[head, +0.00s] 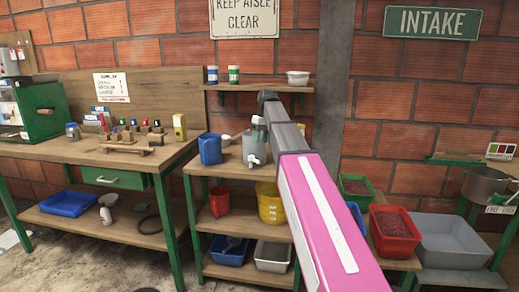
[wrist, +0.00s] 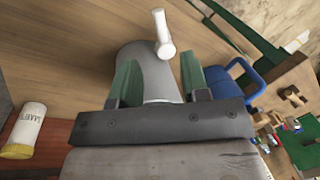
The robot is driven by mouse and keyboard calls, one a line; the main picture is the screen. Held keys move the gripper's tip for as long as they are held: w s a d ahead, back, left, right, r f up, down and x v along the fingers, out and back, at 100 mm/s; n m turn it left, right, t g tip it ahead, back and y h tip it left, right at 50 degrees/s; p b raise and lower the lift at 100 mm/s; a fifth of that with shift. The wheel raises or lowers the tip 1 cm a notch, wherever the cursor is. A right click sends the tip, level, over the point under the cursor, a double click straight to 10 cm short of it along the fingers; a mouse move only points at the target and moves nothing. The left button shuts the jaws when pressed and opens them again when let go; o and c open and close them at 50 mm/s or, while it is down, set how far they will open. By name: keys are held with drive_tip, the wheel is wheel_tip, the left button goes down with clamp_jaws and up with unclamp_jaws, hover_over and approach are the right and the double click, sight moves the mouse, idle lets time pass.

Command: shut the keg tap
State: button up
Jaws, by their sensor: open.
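The grey keg (head: 250,147) stands on the middle shelf unit, partly hidden behind my arm. Its white tap (head: 254,160) sticks out low on its front. In the wrist view the grey keg (wrist: 142,72) shows beyond and between my gripper's fingers, and the white tap (wrist: 163,35) juts out past the fingertips. My gripper (wrist: 159,62) has two green fingers spread apart, with nothing held between them. I cannot tell whether a finger touches the keg.
A blue jug (head: 210,149) stands close left of the keg; it also shows in the wrist view (wrist: 252,82). A yellow bucket (head: 270,204) and red cup (head: 219,201) sit below. A small wall shelf (head: 255,87) is above. The workbench (head: 90,150) is left.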

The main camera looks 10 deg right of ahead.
drive_tip(key=shift+d+r, duration=0.15)
drive_tip(key=shift+r, duration=0.6)
drive_tip(key=shift+s+a, duration=0.2)
drive_tip(key=shift+a, duration=0.05)
drive_tip(key=c, duration=0.7)
drive_tip(key=s+a+r+t+h, duration=0.1)
drive_tip(key=s, duration=0.1)
drive_tip(key=s+a+r+t, duration=0.1)
drive_tip(key=s+a+t, duration=0.1)
drive_tip(key=s+a+r+t+h, duration=0.1)
drive_tip(key=a+t, duration=0.1)
drive_tip(key=shift+s+a+r+h, duration=0.2)
drive_tip(key=shift+s+h, duration=0.1)
drive_tip(key=shift+s, duration=0.1)
clamp_jaws()
hover_over(255, 161)
drive_tip(key=s+a, duration=0.2)
wheel_tip(255, 161, down, 10)
drive_tip(key=r, duration=0.1)
drive_tip(key=shift+w+d+f, duration=0.2)
drive_tip(key=shift+d+f, duration=0.1)
drive_tip(key=shift+f, duration=0.3)
drive_tip(key=shift+w+d+f, duration=0.15)
drive_tip(key=shift+d+f, duration=0.15)
drive_tip(key=shift+f, duration=0.25)
drive_tip(key=shift+w+d+f, duration=0.2)
drive_tip(key=shift+d+f, duration=0.1)
drive_tip(key=shift+f, duration=0.3)
